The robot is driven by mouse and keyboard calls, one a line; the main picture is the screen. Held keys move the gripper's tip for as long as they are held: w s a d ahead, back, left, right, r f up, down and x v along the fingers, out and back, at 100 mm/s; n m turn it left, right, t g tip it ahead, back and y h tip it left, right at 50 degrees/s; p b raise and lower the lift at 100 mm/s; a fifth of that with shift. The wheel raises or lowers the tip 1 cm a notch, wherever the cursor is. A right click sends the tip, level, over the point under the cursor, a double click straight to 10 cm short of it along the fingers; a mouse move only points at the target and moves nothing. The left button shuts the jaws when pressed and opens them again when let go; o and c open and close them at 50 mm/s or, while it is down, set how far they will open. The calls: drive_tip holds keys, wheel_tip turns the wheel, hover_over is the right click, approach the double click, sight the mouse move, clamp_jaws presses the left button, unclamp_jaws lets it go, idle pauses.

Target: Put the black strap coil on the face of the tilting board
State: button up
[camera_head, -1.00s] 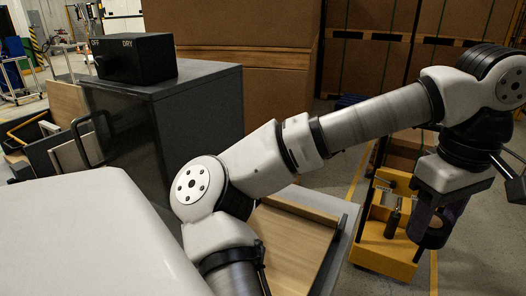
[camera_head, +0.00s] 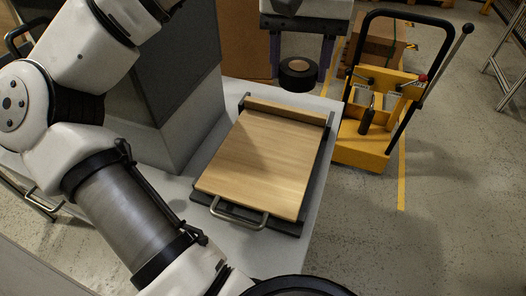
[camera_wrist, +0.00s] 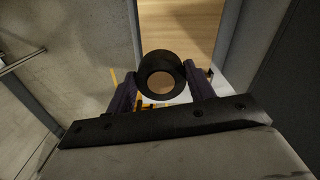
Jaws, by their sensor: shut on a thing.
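The black strap coil (camera_head: 298,76) is a thick black ring, held between the two fingers of my gripper (camera_head: 300,68). In the wrist view the coil (camera_wrist: 161,74) sits between the dark purple fingertips, and the gripper (camera_wrist: 161,85) is shut on it. The tilting board (camera_head: 262,158) is a pale wooden panel in a dark frame, with a metal handle at its near edge and a raised wooden strip along its far edge. The coil is above and beyond the board's far right corner, apart from it. In the wrist view part of the board (camera_wrist: 185,25) shows behind the coil.
The board's frame lies on a light grey table (camera_head: 285,248). A tall dark grey cabinet (camera_head: 170,70) stands left of it. A yellow cart (camera_head: 365,135) with a black push bar stands beyond the table on the right. The board's face is bare.

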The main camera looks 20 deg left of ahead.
sight(291, 162)
drive_tip(key=m, duration=0.3)
drive_tip(key=shift+d+r+m, duration=0.3)
drive_tip(key=shift+d+r, duration=0.05)
drive_tip(key=shift+r, duration=0.05)
drive_tip(key=shift+f, duration=0.15)
drive_tip(key=shift+m, duration=0.3)
wheel_tip(291, 162, down, 20)
drive_tip(key=shift+r+b, duration=0.15)
drive_tip(key=shift+b, duration=0.45)
drive_tip(key=shift+f, duration=0.2)
drive_tip(key=o, duration=1)
drive_tip(key=shift+r, duration=0.1)
wheel_tip(291, 162, up, 12)
drive_tip(key=shift+r, duration=0.15)
